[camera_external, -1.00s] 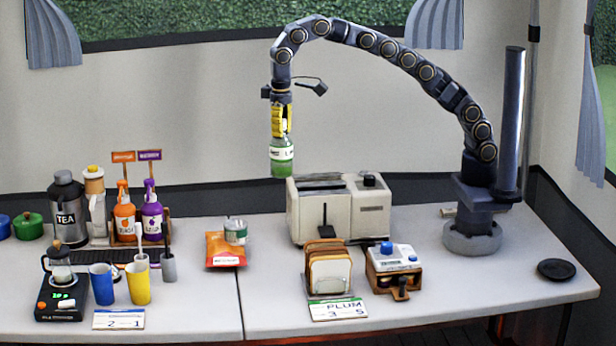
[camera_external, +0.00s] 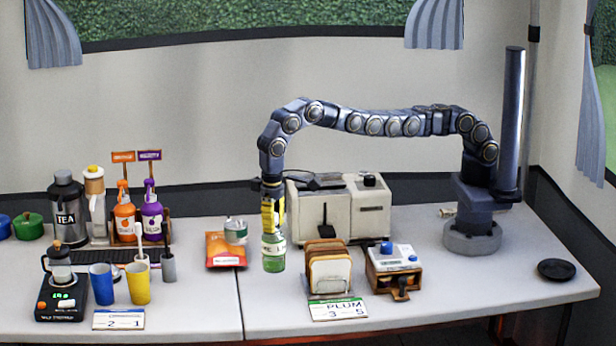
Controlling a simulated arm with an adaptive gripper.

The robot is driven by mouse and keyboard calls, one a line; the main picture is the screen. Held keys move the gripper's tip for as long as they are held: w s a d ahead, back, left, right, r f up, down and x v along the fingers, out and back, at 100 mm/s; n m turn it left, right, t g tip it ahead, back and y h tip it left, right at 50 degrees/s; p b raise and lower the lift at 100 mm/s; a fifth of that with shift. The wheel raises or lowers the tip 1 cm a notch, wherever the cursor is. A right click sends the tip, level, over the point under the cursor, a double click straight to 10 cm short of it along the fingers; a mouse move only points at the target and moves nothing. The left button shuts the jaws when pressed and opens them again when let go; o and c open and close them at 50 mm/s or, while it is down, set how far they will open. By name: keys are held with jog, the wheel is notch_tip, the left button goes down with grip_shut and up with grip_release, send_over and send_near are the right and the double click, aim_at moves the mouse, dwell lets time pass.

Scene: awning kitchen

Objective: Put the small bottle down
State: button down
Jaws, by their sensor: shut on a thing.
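The small bottle (camera_external: 273,254) is green with a pale label and hangs upright below my gripper (camera_external: 272,215). My gripper, with yellow fingers, is shut on the upper part of the bottle. The bottle is low over the table (camera_external: 220,300), between the orange packet and the toast rack. I cannot tell whether its base touches the table.
An orange packet (camera_external: 222,250) with a tin (camera_external: 236,231) is just left of the bottle. The toaster (camera_external: 340,215) stands behind, and the toast rack (camera_external: 328,268) and a wooden box (camera_external: 393,270) stand to the right. The table in front of the bottle is clear.

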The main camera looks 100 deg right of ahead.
aim_at(274, 261)
notch_tip(274, 261, down, 9)
jog(key=shift+f, duration=0.1)
dwell(0.4)
jog(key=shift+f, duration=0.1)
jog(key=c, duration=1.1)
grip_release()
jog(key=shift+o, duration=0.2)
